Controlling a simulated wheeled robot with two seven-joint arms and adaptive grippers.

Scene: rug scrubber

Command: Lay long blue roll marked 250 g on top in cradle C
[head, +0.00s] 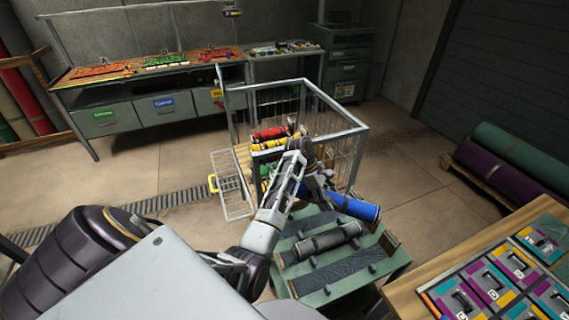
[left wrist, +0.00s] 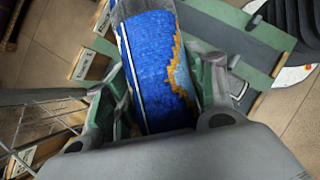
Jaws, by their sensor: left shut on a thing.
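A long blue roll (head: 355,207) is held in my left gripper (head: 318,182), above the back of the green cradle stand (head: 397,262). In the left wrist view the blue roll (left wrist: 155,75) lies between the fingers and shows an orange and light-blue patch. Its far end is cut off there, and no 250 g mark is readable. The stand has several cradles; a dark grey roll (head: 326,241) lies across the middle of it. Small white tags show on the stand's edge, but their letters are too small to read, so I cannot tell which cradle is C. My right gripper is not in view.
A wire cage cart (head: 345,130) with red and yellow rolls stands just behind the stand, its wire gate (head: 232,187) open to the left. A wooden table (head: 415,290) with coloured panels is close at the right. A workbench (head: 150,70) lines the back wall.

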